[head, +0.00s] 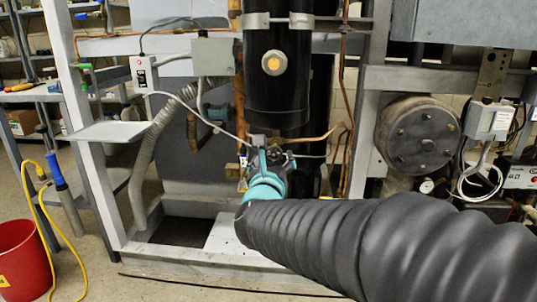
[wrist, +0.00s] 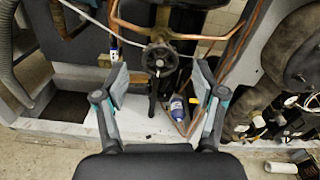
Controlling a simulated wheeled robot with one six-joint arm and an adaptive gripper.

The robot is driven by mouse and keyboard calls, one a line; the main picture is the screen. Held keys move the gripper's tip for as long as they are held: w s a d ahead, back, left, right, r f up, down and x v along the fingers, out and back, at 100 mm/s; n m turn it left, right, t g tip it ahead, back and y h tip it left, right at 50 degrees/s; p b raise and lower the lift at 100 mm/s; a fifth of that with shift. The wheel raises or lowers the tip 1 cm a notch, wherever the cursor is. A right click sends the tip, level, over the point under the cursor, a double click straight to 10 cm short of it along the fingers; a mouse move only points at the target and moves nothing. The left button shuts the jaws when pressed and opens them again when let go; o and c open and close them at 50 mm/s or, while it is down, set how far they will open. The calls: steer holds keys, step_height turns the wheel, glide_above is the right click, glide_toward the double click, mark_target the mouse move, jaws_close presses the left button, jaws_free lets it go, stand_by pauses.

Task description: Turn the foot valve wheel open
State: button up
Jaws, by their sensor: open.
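The foot valve wheel (wrist: 159,58) is a small dark handwheel on the pipework below the black cylinder. In the wrist view it sits between and a little beyond my fingertips, with a dark stem or lever hanging below it. My gripper (wrist: 160,78) is open and empty, one grey pad on each side of the wheel, with no contact visible. In the head view my gripper (head: 263,165) is in front of the valve and hides most of it. Only a dark part of the wheel (head: 286,158) shows beside the gripper.
Copper pipes (wrist: 185,35) run close around the valve. A blue bottle (wrist: 177,107) stands below it to the right. A round bolted flange (head: 418,135) is at the right. The black cylinder (head: 277,95) is above. A red bucket (head: 22,262) stands at the far left.

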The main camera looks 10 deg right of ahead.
mark_target(273, 155)
steer(key=shift+x, duration=2.05)
steer(key=c, duration=1.2)
